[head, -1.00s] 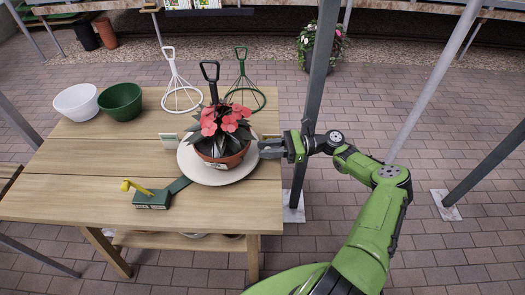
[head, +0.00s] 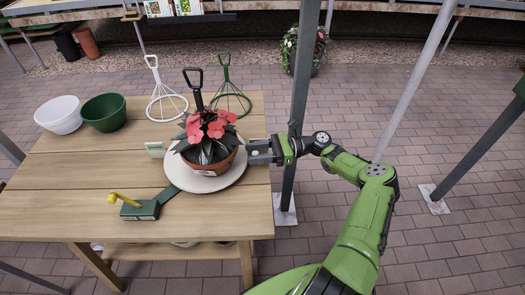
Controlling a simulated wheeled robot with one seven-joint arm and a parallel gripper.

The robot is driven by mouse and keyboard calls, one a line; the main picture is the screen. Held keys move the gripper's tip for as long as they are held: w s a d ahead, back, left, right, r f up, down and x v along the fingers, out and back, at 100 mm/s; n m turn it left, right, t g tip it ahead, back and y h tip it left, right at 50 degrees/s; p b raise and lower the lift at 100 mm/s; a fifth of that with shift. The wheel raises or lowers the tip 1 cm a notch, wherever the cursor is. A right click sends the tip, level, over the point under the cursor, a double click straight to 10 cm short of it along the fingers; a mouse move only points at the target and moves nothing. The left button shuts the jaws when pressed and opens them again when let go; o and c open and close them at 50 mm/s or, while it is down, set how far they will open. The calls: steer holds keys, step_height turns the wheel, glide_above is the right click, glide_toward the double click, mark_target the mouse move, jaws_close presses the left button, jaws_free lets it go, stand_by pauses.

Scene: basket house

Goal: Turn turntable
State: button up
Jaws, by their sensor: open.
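The turntable (head: 203,184) is a round white plate on the wooden table, near its right edge. A terracotta pot (head: 210,163) with a red-flowered plant (head: 207,127) stands on it. A dark green arm runs from the plate to a green box (head: 140,210) with a yellow lever (head: 124,200) at the front left. My gripper (head: 256,152) is open at the plate's right rim, close to the pot's right side. I cannot tell whether it touches the plate. Part of the plate is hidden behind the pot.
A white bowl (head: 59,115) and a green bowl (head: 105,112) stand at the table's back left. White (head: 166,101) and green (head: 230,97) wire stands are behind the plant. A grey post (head: 299,100) rises just right of the table.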

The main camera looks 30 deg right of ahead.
steer(key=b+v, duration=0.1)
steer(key=v, duration=1.4)
steer(key=shift+d, duration=0.3)
steer(key=shift+s, duration=0.1)
steer(key=shift+c, duration=0.2)
